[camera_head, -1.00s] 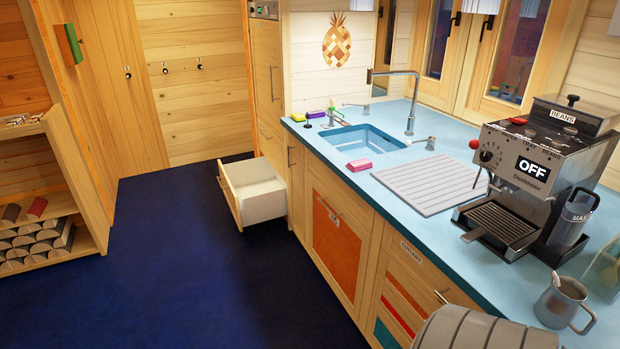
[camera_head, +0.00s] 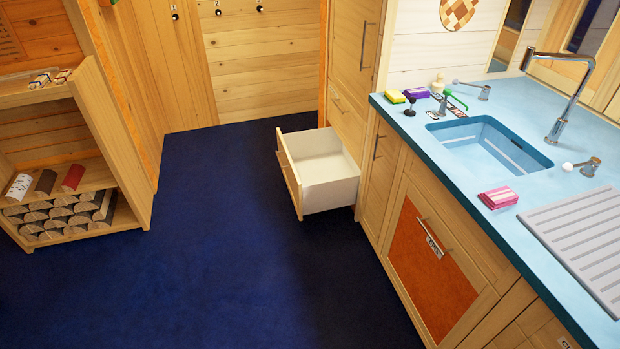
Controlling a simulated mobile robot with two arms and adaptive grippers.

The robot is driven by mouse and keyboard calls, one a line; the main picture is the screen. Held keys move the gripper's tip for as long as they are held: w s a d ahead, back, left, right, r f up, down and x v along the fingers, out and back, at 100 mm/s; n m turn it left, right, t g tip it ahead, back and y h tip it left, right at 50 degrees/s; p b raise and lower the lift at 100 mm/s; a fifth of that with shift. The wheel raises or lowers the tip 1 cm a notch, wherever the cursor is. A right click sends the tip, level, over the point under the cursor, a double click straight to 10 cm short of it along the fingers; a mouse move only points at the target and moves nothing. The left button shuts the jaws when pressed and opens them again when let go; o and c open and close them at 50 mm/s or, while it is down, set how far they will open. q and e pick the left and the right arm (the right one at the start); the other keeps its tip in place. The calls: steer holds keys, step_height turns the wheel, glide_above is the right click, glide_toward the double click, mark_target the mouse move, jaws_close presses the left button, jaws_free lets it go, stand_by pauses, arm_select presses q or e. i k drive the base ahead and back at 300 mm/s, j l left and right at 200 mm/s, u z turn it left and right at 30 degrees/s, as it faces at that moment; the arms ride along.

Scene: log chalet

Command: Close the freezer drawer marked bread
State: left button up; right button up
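A drawer (camera_head: 327,191) with a white inside and a wooden front (camera_head: 289,174) stands pulled out, low in the tall wooden cabinet (camera_head: 352,75) at the far end of the counter. Its front faces left, with a handle on it. It looks empty from here. No marking can be read on it. Another drawer front (camera_head: 345,117) just above it is shut. Neither of my grippers shows in the head view.
The blue floor (camera_head: 190,260) is clear up to the drawer. The counter (camera_head: 395,103) with a sink (camera_head: 485,145) runs along the right, over cabinets with bar handles. A shelf (camera_head: 100,205) with logs stands at the left.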

mark_target(320, 172)
steer(key=i+j, duration=0.25)
steer(key=i, duration=0.25)
steer(key=i+j, duration=0.25)
steer(key=i, duration=0.25)
